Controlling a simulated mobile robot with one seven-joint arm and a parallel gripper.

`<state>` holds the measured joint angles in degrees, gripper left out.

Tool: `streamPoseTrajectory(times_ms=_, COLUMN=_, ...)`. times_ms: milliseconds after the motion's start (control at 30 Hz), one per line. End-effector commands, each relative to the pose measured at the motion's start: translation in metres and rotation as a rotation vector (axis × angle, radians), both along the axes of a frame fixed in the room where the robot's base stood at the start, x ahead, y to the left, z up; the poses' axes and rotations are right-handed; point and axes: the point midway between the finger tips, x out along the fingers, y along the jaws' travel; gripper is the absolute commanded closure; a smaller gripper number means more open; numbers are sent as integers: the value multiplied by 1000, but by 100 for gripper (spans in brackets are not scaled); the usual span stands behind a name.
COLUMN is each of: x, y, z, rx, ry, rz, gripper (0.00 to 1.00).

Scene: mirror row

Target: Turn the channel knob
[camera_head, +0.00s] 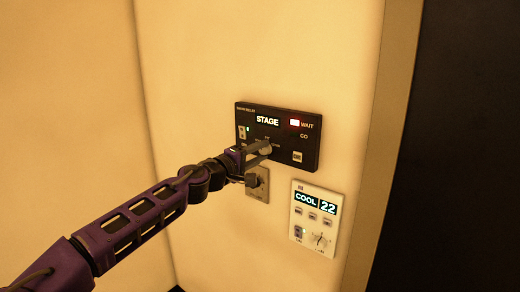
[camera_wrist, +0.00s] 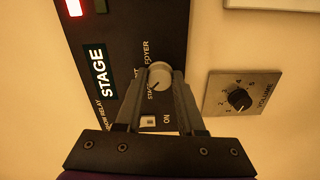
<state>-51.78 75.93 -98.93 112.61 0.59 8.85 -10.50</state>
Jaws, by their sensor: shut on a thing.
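The black show relay panel (camera_head: 308,140) is on the cream wall; it also shows in the wrist view (camera_wrist: 125,20). Its display (camera_head: 267,120) reads STAGE. The pale round channel knob (camera_wrist: 159,75) sits low on the panel, with STAGE and FOYER lettering beside it; in the head view the knob (camera_head: 265,146) is partly covered by my fingers. A small mark on the knob seems to point toward the STAGE side. My gripper (camera_wrist: 163,76) is shut on the knob, one finger on each side; it shows in the head view too (camera_head: 263,150).
A volume plate (camera_wrist: 261,93) with a black dial is just below the panel. A white COOL 22 thermostat (camera_head: 315,217) is at lower right.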

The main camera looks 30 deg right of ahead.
Motion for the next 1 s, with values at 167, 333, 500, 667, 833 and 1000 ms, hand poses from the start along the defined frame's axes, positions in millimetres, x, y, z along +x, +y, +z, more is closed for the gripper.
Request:
streamPoseTrajectory(times_ms=167, x=0, y=0, z=0, rx=-36, ry=108, rz=-1, gripper=100)
streamPoseTrajectory(times_ms=333, x=0, y=0, z=0, rx=-60, ry=175, rz=-1, gripper=100)
streamPoseTrajectory(times_ms=500, x=0, y=0, z=0, rx=-73, ry=213, rz=-1, gripper=100)
streamPoseTrajectory(times_ms=667, x=0, y=0, z=0, rx=-77, ry=225, rz=-1, gripper=100)
streamPoseTrajectory(times_ms=833, x=0, y=0, z=0, rx=-78, ry=227, rz=-1, gripper=100)
streamPoseTrajectory(times_ms=1000, x=0, y=0, z=0, rx=-78, ry=227, rz=-1, gripper=60)
